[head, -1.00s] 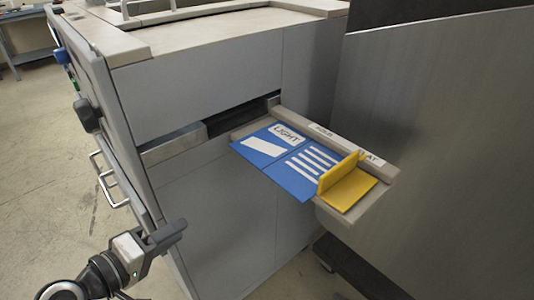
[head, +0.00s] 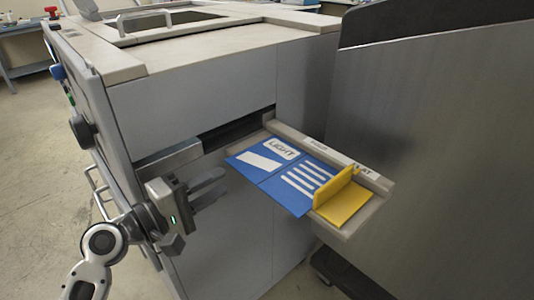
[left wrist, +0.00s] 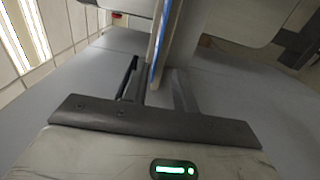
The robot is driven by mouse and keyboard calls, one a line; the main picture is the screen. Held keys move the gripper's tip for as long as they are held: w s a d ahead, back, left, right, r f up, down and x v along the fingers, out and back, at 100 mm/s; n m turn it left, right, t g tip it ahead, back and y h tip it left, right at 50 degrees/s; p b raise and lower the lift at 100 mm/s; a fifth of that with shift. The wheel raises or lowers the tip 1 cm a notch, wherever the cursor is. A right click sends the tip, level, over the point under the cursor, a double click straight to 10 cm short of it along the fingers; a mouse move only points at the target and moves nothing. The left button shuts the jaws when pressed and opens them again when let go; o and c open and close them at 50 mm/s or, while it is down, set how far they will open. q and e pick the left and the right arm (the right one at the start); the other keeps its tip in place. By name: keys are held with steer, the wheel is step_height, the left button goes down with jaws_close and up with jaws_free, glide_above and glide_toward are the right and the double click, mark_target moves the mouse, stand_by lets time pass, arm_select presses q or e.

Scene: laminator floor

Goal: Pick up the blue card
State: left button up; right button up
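The blue card (head: 279,172) lies flat on a beige tray (head: 360,219) that sticks out of the machine's slot. It has two panels with white marks and the word LIGHT, and its left edge overhangs the tray. A yellow folded piece (head: 345,200) stands at its right end. My left gripper (head: 226,180) is open and empty, just left of the card, fingers pointing at it. In the left wrist view the card's thin blue edge (left wrist: 161,50) shows edge-on, ahead of and between the open fingers (left wrist: 157,85). My right gripper is not in view.
The grey machine (head: 190,90) with a beige top stands behind the tray and below it. A large dark metal panel (head: 440,150) rises close on the right. Open floor (head: 30,150) lies to the left.

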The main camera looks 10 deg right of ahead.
mark_target(235, 168)
arm_select(q)
steer(key=x, duration=0.3)
steer(key=p+x, duration=0.1)
steer(key=shift+w+r, duration=0.3)
steer(key=shift+w, duration=0.1)
steer(key=shift+w+d, duration=0.25)
steer(key=shift+d, duration=0.1)
jaws_close()
